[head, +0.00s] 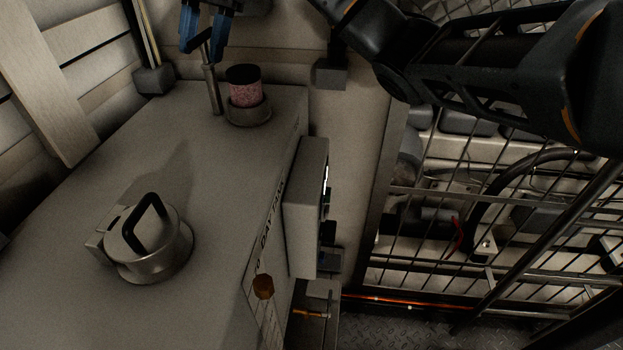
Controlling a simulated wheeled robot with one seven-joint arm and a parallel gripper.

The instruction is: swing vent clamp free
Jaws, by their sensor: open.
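A pink-filled breather with a black cap (244,88) stands upright in a round metal collar (248,112) on the far end of the grey tank top. Just left of it a thin metal lever (213,92) rises upright from the tank top, perhaps the vent clamp's handle. My gripper (204,48), with blue fingers, is at the top edge. It is open, with its fingertips either side of the lever's upper end. I cannot tell whether they touch it. The lever's top is partly hidden by the fingers.
A round metal filler cap with a black handle (150,240) sits on the near tank top (60,270). A grey box (307,210) is fixed to the tank's right side. A mesh cage (490,220) with hoses stands right, below my arm. Slatted wall lies left.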

